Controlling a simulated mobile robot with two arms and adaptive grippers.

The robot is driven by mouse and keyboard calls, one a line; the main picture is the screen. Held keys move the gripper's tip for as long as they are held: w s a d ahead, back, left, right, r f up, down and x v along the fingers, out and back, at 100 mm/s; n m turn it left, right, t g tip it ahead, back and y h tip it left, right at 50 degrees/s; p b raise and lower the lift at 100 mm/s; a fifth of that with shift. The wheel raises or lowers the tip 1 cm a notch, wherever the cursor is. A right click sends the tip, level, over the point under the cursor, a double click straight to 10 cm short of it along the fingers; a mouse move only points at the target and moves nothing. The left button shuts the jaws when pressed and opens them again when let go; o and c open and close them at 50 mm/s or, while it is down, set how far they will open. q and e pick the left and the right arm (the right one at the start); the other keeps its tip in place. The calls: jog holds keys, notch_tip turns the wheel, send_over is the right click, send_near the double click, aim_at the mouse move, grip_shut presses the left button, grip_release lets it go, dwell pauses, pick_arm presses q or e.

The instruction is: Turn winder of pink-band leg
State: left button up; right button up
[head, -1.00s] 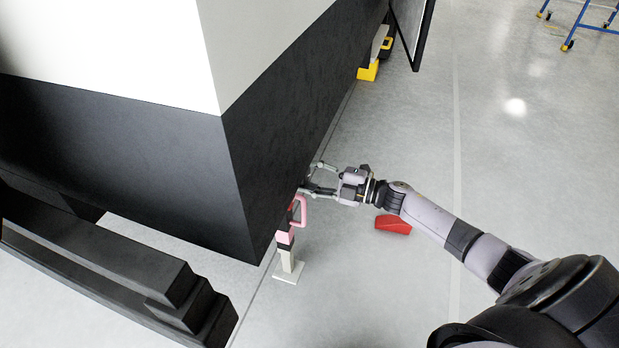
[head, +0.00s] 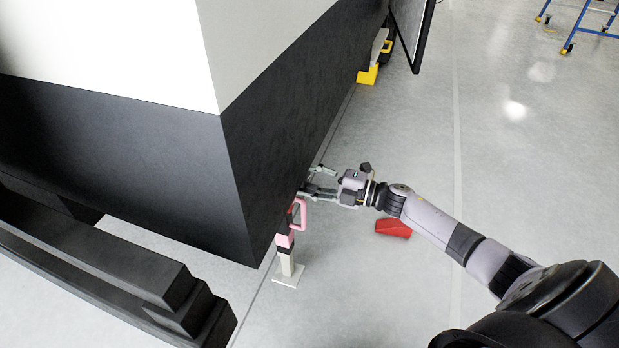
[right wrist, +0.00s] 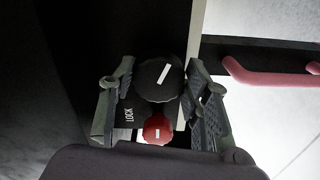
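The pink-band leg (head: 285,241) stands upright under the near corner of the caravan, on a pale foot plate. A pink handle (head: 301,213) sticks out beside its top; it also shows at the right of the right wrist view (right wrist: 262,78). My right gripper (head: 319,180) is at the caravan's lower edge, just beyond the handle. In the right wrist view its open fingers stand on both sides of a round black knob (right wrist: 160,82) with a white mark. A smaller red knob (right wrist: 157,130) sits below, beside a LOCK label. I cannot tell whether the fingers touch the black knob. My left gripper is not in view.
The dark caravan skirt (head: 150,160) overhangs the leg. A black stepped beam (head: 110,262) lies at the lower left. A red wedge (head: 393,228) lies on the floor beneath my right forearm. A yellow block (head: 368,74) is farther back.

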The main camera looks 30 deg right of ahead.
jog(key=o, duration=0.4)
jog(key=shift+c, duration=0.2)
jog(key=shift+s+d+f, duration=0.1)
jog(key=shift+s+d, duration=0.3)
jog(key=v, duration=1.1)
